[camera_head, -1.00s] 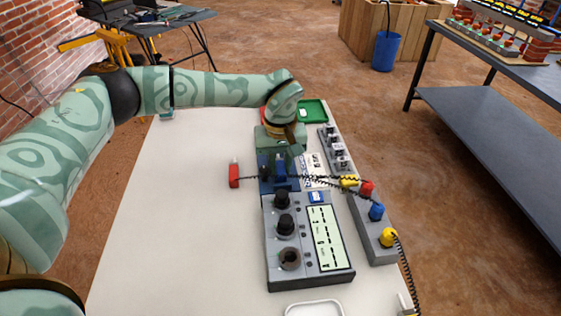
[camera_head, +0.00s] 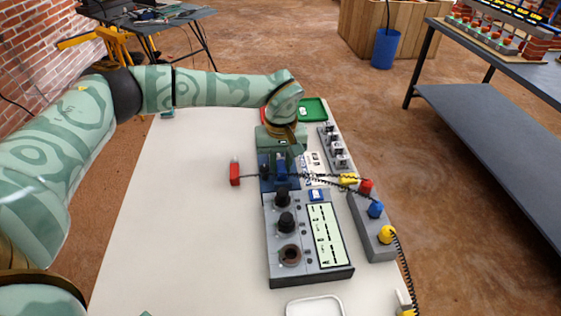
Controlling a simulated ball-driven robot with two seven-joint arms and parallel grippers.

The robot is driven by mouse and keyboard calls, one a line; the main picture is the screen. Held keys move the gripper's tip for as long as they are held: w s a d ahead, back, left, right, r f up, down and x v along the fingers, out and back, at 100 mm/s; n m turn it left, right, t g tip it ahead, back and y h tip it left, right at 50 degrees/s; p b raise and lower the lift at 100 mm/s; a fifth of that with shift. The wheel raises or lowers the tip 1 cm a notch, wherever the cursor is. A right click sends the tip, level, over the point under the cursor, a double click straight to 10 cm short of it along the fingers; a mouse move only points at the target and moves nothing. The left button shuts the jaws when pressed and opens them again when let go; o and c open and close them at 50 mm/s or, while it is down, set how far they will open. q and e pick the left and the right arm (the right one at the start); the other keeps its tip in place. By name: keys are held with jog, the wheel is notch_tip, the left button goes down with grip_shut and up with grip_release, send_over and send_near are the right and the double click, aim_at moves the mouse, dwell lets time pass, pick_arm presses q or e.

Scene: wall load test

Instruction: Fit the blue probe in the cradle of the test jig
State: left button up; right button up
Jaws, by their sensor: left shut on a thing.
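My left gripper (camera_head: 281,157) reaches down over the back of the grey meter and is shut on the blue probe (camera_head: 282,170). The probe points down, its tip hidden. Below it is a dark blue block (camera_head: 266,185), which seems to be the test jig. The gripper and probe cover much of it. I cannot tell whether the probe sits in the cradle or just above it. A black cord runs right from there towards the socket block. My right gripper is not in view.
The grey meter (camera_head: 283,262) has black knobs and a display. A red probe (camera_head: 235,174) stands left; a yellow one (camera_head: 347,178) lies right. The socket block (camera_head: 376,246) holds red, blue and yellow plugs. A white tray (camera_head: 313,300) sits in front.

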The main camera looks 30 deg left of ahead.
pick_arm(q)
jog(key=shift+s+f, duration=0.1)
jog(key=shift+f, duration=0.35)
dwell(0.5)
jog(key=o, duration=1)
jog(key=shift+d, duration=0.2)
jog(key=shift+a, duration=0.2)
jog(key=c, duration=0.3)
jog(key=shift+a, duration=0.1)
